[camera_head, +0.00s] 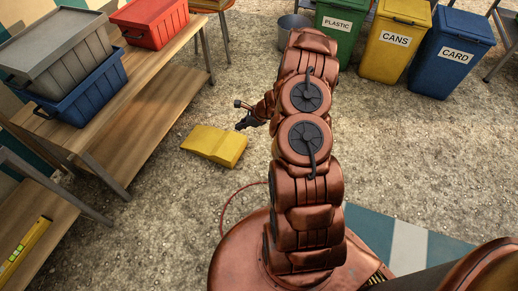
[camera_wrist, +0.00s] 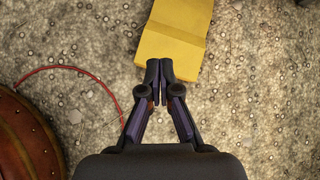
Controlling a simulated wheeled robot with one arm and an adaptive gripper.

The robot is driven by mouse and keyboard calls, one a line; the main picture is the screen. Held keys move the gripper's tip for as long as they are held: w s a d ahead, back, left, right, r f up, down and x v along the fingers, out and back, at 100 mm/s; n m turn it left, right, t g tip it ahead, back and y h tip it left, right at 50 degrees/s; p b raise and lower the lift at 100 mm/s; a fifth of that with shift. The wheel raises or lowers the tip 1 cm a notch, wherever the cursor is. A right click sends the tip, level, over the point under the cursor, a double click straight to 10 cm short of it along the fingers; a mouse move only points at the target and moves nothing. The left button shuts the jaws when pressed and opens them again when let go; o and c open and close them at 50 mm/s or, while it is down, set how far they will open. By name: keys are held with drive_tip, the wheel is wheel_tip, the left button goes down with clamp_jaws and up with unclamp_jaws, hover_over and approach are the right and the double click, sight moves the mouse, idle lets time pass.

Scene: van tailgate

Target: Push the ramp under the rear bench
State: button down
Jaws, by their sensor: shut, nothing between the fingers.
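The yellow ramp (camera_head: 215,145) lies on the gravel floor, to the right of the wooden bench (camera_head: 150,115). In the wrist view the ramp (camera_wrist: 175,32) is at the top, just ahead of my fingertips. My gripper (camera_head: 240,125) is shut and empty at the ramp's right end; in the wrist view my gripper (camera_wrist: 159,68) has its fingertips together at the ramp's near edge. I cannot tell whether they touch it. The bench has a lower shelf, and its left part runs out of the picture. Which bench is the rear one is not marked.
The bench bears a grey crate (camera_head: 55,45), a blue crate (camera_head: 80,90) and a red crate (camera_head: 150,22). Another shelf with a yellow level (camera_head: 25,250) stands at lower left. Green, yellow and blue bins (camera_head: 395,40) stand at the back. A red cable (camera_wrist: 90,72) lies by my base.

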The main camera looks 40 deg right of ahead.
drive_tip(key=s+d+f+m+h+b, duration=0.1)
drive_tip(key=s+d+f+m, duration=0.15)
drive_tip(key=f, duration=0.45)
drive_tip(key=s+d+f+m+h+b, duration=0.1)
drive_tip(key=s+d+f+b, duration=0.1)
drive_tip(key=d+f, duration=0.3)
drive_tip(key=shift+s+f+b+x, duration=0.35)
drive_tip(key=shift+b+x, duration=0.45)
drive_tip(key=shift+x, duration=1.15)
drive_tip(key=shift+s+f+b+x, duration=0.1)
drive_tip(key=shift+s+b+x, duration=0.55)
drive_tip(key=shift+x, duration=1.3)
drive_tip(key=shift+s+f+b+x, duration=0.25)
drive_tip(key=shift+b+x, duration=0.7)
drive_tip(key=shift+x, duration=1)
drive_tip(key=shift+w+a+r, duration=0.2)
drive_tip(key=shift+w+a, duration=0.3)
drive_tip(key=shift+w, duration=0.3)
drive_tip(key=shift+w+a, duration=0.35)
drive_tip(key=shift+w, duration=0.15)
